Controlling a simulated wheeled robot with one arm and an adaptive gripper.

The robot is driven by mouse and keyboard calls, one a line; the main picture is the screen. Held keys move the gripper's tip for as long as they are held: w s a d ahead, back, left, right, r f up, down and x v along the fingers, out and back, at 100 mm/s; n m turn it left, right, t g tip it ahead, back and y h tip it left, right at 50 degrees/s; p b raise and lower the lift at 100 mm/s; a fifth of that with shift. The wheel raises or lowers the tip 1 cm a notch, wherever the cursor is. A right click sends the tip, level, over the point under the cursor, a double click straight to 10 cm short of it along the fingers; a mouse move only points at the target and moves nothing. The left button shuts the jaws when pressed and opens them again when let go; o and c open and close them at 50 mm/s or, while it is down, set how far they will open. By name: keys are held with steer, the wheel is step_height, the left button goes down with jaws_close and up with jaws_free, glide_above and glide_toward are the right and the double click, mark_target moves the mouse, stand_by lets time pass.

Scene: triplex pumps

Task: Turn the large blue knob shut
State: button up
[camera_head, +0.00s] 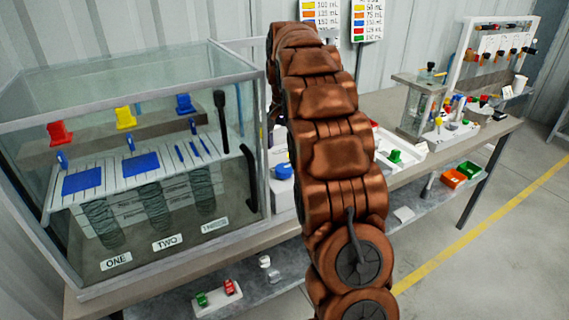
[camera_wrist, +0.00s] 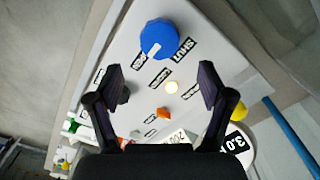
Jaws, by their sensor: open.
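The large blue knob (camera_wrist: 159,38) sits on a white panel (camera_wrist: 210,45) in the wrist view, with a white pointer mark on its lower left side. A label reading "SHUT" lies to its lower right and another label to its lower left. My gripper (camera_wrist: 162,78) is open and empty, its two dark fingers apart below the knob in the picture and not touching it. In the head view a blue knob (camera_head: 283,171) shows on a white box beside the glass tank, just left of my arm. My arm hides my gripper in that view.
A lit round light (camera_wrist: 171,87) and an orange knob (camera_wrist: 163,113) are on the same panel. A glass tank (camera_head: 150,75) stands at the left of the bench. Trays with small coloured parts lie right of my arm, and orange and green bins (camera_head: 453,178) sit on the lower shelf.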

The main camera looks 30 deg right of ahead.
mark_target(285, 167)
steer(key=shift+f+p, duration=0.7)
steer(key=shift+f, duration=2.6)
steer(key=c, duration=1.2)
steer(key=shift+o, duration=0.2)
